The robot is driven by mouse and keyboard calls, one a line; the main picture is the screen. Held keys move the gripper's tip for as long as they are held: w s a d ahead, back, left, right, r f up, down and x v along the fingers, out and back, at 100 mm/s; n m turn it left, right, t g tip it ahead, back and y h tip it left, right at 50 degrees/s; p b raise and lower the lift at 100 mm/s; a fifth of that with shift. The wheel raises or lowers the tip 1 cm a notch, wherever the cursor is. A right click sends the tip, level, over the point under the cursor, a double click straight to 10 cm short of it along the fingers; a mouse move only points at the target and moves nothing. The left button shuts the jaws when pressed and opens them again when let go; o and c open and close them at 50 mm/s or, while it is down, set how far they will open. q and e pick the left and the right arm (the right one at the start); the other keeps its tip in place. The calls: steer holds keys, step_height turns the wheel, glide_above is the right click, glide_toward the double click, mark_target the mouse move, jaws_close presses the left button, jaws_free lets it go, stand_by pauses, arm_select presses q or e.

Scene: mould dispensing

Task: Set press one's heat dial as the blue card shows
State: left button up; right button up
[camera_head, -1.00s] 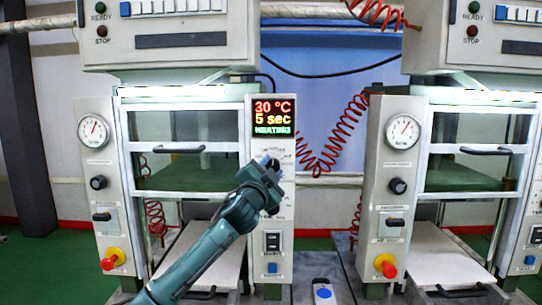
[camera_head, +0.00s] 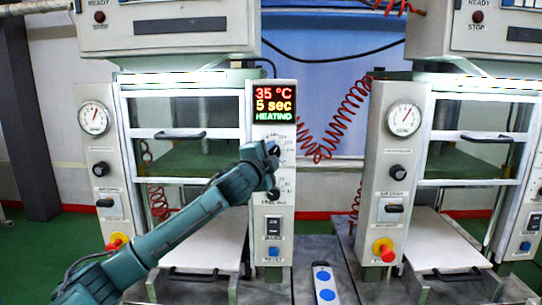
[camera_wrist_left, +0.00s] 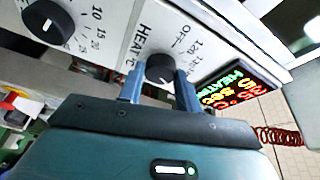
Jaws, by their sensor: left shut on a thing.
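My left gripper (camera_head: 271,152) is at the upper part of press one's control panel. In the left wrist view its two blue fingers (camera_wrist_left: 159,76) are shut on the black heat dial (camera_wrist_left: 160,66), one on each side. The dial's scale shows OFF and several numbers; I cannot make out its pointer. In the head view my gripper hides most of this dial. The display (camera_head: 274,102) above reads 35 °C, 5 sec, HEATING. My right gripper is out of view.
A second black dial (camera_wrist_left: 47,20) sits below the heat dial. A switch (camera_head: 273,226) and a blue button (camera_head: 274,252) are lower on the panel. Red emergency knobs (camera_head: 384,249) stand on the presses. A second press (camera_head: 375,160) stands to the right.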

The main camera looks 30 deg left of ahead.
arm_select(q)
steer(key=o, duration=1)
steer(key=shift+c, duration=0.2)
steer(key=shift+s, duration=0.1)
steer(key=b+v, duration=0.4)
steer(key=v, duration=0.9)
steer(key=shift+b, duration=0.35)
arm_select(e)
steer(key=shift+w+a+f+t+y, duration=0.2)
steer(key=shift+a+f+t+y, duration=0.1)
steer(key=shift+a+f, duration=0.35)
